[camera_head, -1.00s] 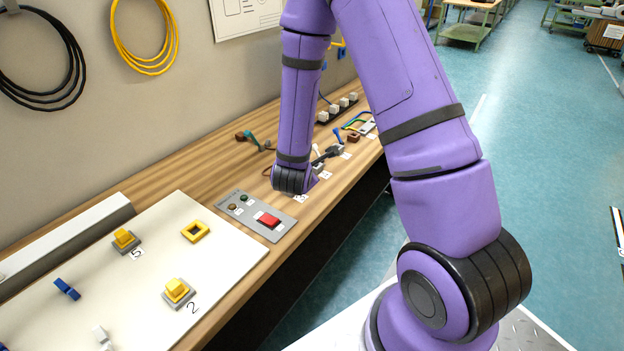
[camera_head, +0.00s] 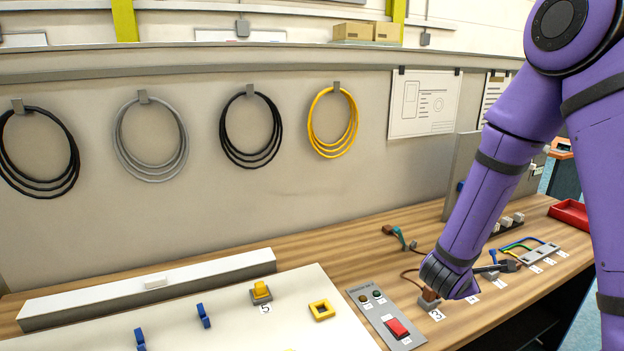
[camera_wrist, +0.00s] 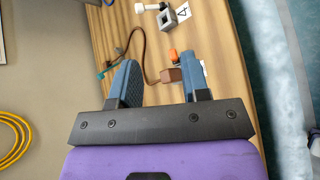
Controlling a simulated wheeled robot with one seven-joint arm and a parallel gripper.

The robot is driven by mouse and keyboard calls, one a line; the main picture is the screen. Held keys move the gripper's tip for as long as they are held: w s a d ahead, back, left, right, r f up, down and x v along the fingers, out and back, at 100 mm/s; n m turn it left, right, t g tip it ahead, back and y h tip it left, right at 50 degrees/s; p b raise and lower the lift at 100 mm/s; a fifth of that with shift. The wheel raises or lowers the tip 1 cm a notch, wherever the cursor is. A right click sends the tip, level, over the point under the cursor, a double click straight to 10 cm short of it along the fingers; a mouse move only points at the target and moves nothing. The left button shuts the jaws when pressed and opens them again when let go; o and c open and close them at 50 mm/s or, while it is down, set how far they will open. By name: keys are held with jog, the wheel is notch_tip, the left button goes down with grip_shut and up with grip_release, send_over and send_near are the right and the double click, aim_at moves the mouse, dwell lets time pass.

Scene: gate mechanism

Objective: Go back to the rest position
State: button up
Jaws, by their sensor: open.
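My gripper (camera_wrist: 158,70) shows in the wrist view with its two blue-grey fingers apart and nothing held between them. A brown block (camera_wrist: 171,75) on a brown cable shows beside the right finger; I cannot tell how far below the fingers it is. A small orange piece (camera_wrist: 172,54) is just beyond it. In the head view my arm reaches down over the wooden bench (camera_head: 350,250), close to the label 3 (camera_head: 437,315).
A grey panel (camera_head: 372,311) with a red switch (camera_head: 397,328) lies left of my wrist. A white board (camera_head: 285,308) with yellow and blue parts is farther left. Coloured wires (camera_head: 517,245) and a red tray (camera_head: 571,213) lie to the right. Cable coils hang on the wall.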

jog(key=s+d+r+m+g, duration=0.25)
jog(key=s+r+m, duration=0.3)
jog(key=r, duration=0.35)
jog(key=s+d+r+m+g, duration=0.1)
jog(key=s+r+m+g, duration=0.2)
jog(key=s+r+m, duration=0.35)
jog(key=s+a+r+m+t+y, duration=0.3)
jog(key=s+a+r+m+y, duration=0.2)
jog(key=s+a+r+y, duration=0.3)
jog(key=s+a+r, duration=0.3)
jog(key=s+r, duration=0.1)
jog(key=s, duration=0.2)
jog(key=shift+y, duration=0.4)
